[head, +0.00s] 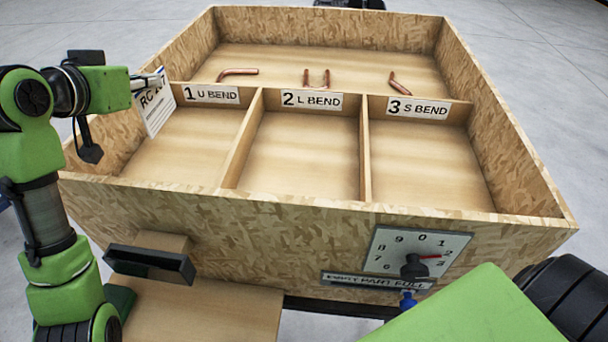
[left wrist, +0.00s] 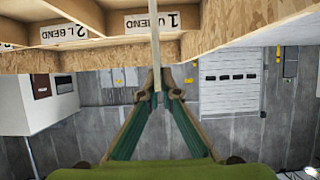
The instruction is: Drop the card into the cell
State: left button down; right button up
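My left gripper (head: 150,80) is shut on a white printed card (head: 156,112) at the upper left of the wooden box. The card hangs tilted beside the label "1 U BEND" (head: 211,94), over the left part of cell 1 (head: 190,145). In the left wrist view the fingers (left wrist: 160,88) close on the card (left wrist: 155,35), which shows edge-on as a thin strip. Cell 2, "L BEND" (head: 300,155), and cell 3, "S BEND" (head: 420,165), look empty. My right gripper is out of view.
Copper tubes lie in the back compartment: one bent (head: 238,72), one U-shaped (head: 316,80), one at right (head: 399,84). A black handle (head: 150,263) sticks out at front left.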

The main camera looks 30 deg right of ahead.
pick_arm(q)
jog(key=c, duration=2.2)
grip_release()
jog(key=shift+s, duration=0.1)
jog(key=shift+a, duration=0.1)
jog(key=v, duration=1.2)
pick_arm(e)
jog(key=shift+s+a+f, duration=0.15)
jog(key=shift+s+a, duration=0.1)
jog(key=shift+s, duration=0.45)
